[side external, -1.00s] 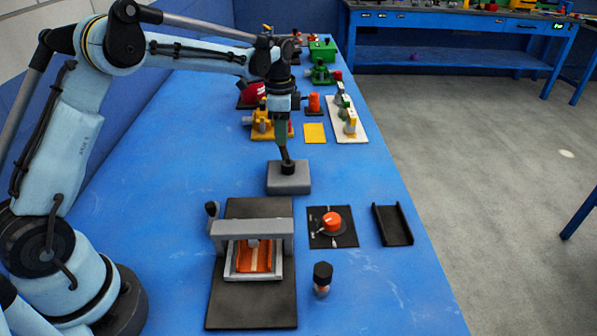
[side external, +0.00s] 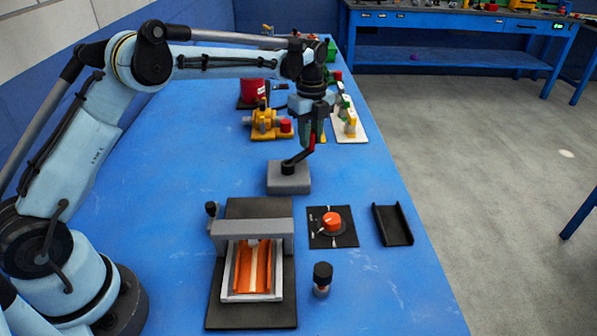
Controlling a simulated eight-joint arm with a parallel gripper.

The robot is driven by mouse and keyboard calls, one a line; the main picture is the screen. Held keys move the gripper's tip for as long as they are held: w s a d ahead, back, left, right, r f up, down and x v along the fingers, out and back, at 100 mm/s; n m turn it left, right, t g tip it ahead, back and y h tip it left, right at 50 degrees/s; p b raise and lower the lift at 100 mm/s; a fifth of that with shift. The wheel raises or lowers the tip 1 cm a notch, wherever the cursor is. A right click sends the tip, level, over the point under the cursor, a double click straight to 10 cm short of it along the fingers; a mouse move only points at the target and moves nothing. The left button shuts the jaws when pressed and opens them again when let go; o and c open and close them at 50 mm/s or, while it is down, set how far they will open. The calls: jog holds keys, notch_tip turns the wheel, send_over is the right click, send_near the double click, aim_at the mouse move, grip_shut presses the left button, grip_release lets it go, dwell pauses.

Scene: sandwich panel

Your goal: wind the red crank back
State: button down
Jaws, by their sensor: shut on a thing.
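The crank is a grey block (side external: 289,184) on the blue table with a black arm (side external: 298,158) on top and a red upright handle (side external: 311,143). The black arm points to the back right. My gripper (side external: 312,130) is above the block's right side, pointing down, with its fingers shut on the red handle. The fingers hide the handle's upper part. In front of the crank, a grey arch (side external: 252,228) stands on a dark base plate. A grey-edged tray with an orange panel (side external: 246,268) and a pale middle strip reaches out from under the arch.
A red knob (side external: 331,222) on a black plate and a black channel (side external: 393,225) lie at the right. A small black-capped bottle (side external: 322,279) stands beside the base plate. A yellow device (side external: 267,122) and a white board (side external: 349,126) are behind the crank.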

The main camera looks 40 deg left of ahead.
jog(key=d+m, duration=0.2)
jog(key=m, duration=0.1)
jog(key=d+m, duration=0.1)
jog(key=shift+s+d+r+m, duration=0.1)
jog(key=shift+s+m, duration=0.2)
jog(key=shift+m, duration=0.1)
jog(key=d+m, duration=0.1)
jog(key=s+m, duration=0.1)
jog(key=shift+d+m, duration=0.4)
jog(key=shift+s+d+m, duration=0.35)
jog(key=shift+s+m, duration=0.05)
jog(key=shift+m, duration=0.4)
jog(key=c, duration=0.9)
grip_release()
jog(key=shift+c, duration=0.2)
notch_tip(320, 180, up, 12)
